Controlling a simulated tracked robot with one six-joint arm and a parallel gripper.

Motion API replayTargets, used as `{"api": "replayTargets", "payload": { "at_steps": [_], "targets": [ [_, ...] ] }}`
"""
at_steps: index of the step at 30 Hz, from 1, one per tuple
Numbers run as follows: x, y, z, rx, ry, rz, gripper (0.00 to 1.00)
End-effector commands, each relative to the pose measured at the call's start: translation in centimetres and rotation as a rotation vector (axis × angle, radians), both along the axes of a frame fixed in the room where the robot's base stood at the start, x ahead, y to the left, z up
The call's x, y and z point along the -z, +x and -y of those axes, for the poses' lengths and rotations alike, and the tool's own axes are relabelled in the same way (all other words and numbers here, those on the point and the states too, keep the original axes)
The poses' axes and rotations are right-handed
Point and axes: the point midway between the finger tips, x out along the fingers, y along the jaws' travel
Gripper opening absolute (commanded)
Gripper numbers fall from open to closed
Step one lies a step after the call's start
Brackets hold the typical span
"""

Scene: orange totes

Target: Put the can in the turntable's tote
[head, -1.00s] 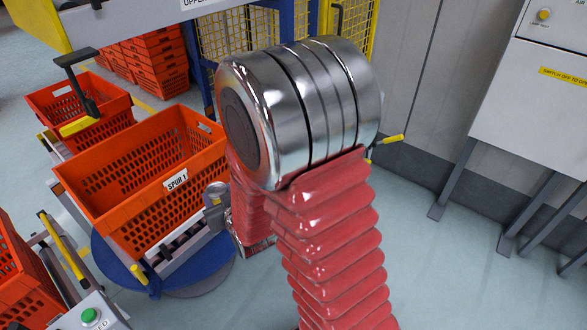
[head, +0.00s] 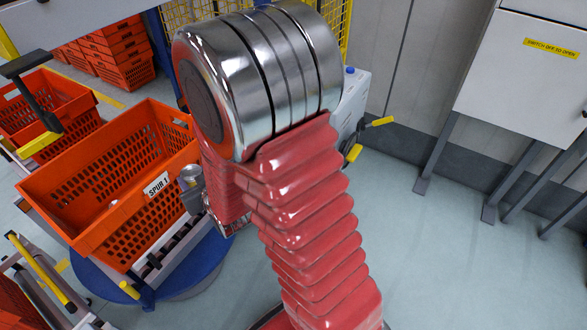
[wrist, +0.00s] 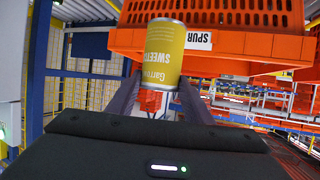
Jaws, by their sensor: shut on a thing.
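My gripper (wrist: 157,100) is shut on the can (wrist: 163,50), a yellow-labelled can with metal rims, gripped between two dark fingers. Its label text reads upside down in the wrist view. In the head view, the can's silvery end (head: 190,174) shows just outside the right end of the turntable's tote, low beside my arm. The orange tote (head: 75,220), labelled SPUR 1, sits on a roller frame over the blue turntable (head: 205,270). Its labelled wall (wrist: 225,45) is behind the can in the wrist view. A small pale thing (head: 113,204) shows inside the tote.
Another orange tote (head: 50,98) stands behind at the left, with stacked totes (head: 125,65) further back. A black lever with a yellow grip (head: 38,143) overhangs the left side. A grey cabinet (head: 525,90) on legs stands at right. The floor (head: 450,260) there is clear.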

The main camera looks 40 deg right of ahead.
Motion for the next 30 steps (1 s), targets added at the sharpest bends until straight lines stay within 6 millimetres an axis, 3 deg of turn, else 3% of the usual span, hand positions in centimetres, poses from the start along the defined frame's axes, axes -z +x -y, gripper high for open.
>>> {"api": "replayTargets", "payload": {
  "at_steps": [5,11,19,30],
  "targets": [
    [-0.3,0.2,-0.1,-0.006,0.000,0.003,0.14],
    [-2.3,1.0,2.0,-0.008,-0.001,0.007,0.14],
    [-6.6,1.7,7.7,-0.019,-0.005,0.007,0.14],
    [-10.9,0.2,15.1,-0.030,-0.004,0.004,0.14]
  ]
}}
